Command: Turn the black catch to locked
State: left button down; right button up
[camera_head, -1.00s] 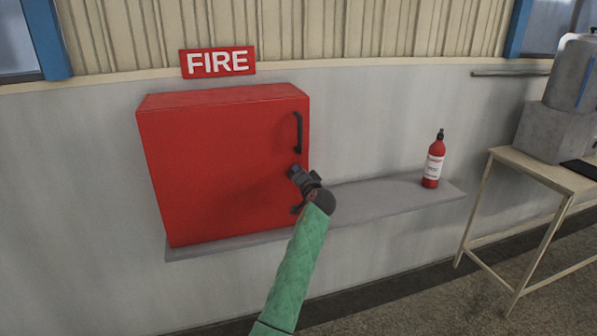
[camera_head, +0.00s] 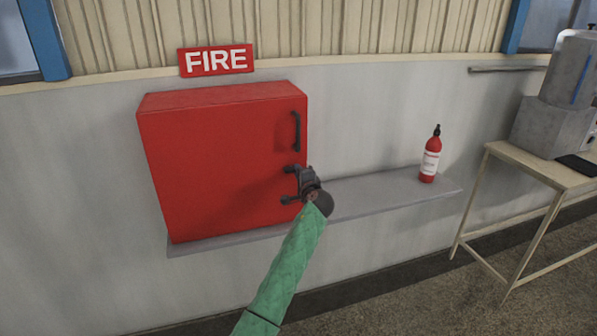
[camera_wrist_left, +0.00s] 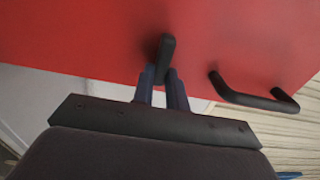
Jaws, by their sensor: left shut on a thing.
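The black catch (camera_wrist_left: 166,50) sits on the red door of the fire cabinet (camera_head: 215,165), by the door's right edge. In the left wrist view its tip stands out beyond my fingers, tilted slightly. My left gripper (camera_head: 293,170) is at the catch, below the door handle. It also shows in the wrist view (camera_wrist_left: 163,80), with its two fingers shut on either side of the catch. In the head view the catch is hard to tell from my dark fingers. My right gripper is not in view.
A black door handle (camera_head: 297,131) is just above the catch; it also shows in the wrist view (camera_wrist_left: 255,99). A red bottle-shaped extinguisher (camera_head: 431,158) stands on the grey ledge (camera_head: 375,195) at the right. A table (camera_head: 530,165) stands farther right.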

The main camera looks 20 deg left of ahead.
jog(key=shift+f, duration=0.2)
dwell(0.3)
pick_arm(q)
jog(key=c, duration=1.4)
grip_release()
jog(key=shift+d, duration=0.1)
jog(key=b+v, duration=0.2)
jog(key=v, duration=0.5)
jog(key=shift+s+d+b, duration=0.25)
jog(key=shift+s+b, duration=0.05)
jog(key=shift+b, duration=0.05)
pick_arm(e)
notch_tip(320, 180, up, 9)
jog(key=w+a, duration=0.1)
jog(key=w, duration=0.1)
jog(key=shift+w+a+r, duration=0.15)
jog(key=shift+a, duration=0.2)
